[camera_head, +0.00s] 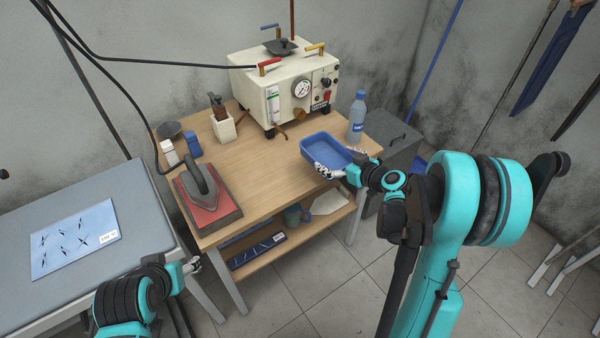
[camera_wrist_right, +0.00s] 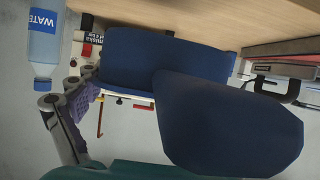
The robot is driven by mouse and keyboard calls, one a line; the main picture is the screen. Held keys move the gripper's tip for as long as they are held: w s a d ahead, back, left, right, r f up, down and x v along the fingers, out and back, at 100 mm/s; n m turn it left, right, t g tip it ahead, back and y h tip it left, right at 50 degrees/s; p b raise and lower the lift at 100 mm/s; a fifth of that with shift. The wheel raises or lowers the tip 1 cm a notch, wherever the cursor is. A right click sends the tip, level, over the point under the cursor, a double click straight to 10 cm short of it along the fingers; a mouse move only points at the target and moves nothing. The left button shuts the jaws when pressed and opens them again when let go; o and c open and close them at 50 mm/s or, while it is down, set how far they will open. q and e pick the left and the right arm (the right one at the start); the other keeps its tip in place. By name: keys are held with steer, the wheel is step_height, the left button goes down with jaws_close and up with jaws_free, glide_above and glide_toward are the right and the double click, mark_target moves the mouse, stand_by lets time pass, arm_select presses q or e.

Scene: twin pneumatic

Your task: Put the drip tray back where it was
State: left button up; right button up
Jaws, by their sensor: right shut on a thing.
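The blue drip tray (camera_head: 330,149) is at the right front part of the wooden table, open side up and looking empty. My right gripper (camera_head: 330,170) is shut on its near edge. Whether the tray touches the tabletop or hangs just above it, I cannot tell. In the right wrist view the tray (camera_wrist_right: 150,62) shows dark blue and close up, with a gripper finger at its left. The cream steam generator (camera_head: 285,80) stands at the back of the table, with a gauge and a brown drain handle on its front. My left gripper (camera_head: 191,266) is low by the table's left front leg; its jaws are too small to read.
A water bottle (camera_head: 357,116) stands close behind the tray, right of the generator. An iron (camera_head: 200,182) rests on a red pad at the table's left. The tabletop (camera_head: 262,165) between iron and tray is clear. A grey ironing board (camera_head: 60,290) is at left.

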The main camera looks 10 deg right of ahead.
steer(key=w+a+f+b, duration=0.1)
steer(key=w+a+f, duration=0.1)
steer(key=w, duration=0.1)
steer(key=w+a+f+b, duration=0.1)
steer(key=w+a+f, duration=0.1)
steer(key=w+a+f+b, duration=0.2)
steer(key=w+a, duration=0.1)
steer(key=shift+w+f, duration=0.3)
step_height(320, 180, down, 4)
steer(key=shift+w+f+b, duration=0.1)
steer(key=shift+b, duration=1)
steer(key=o, duration=1.3)
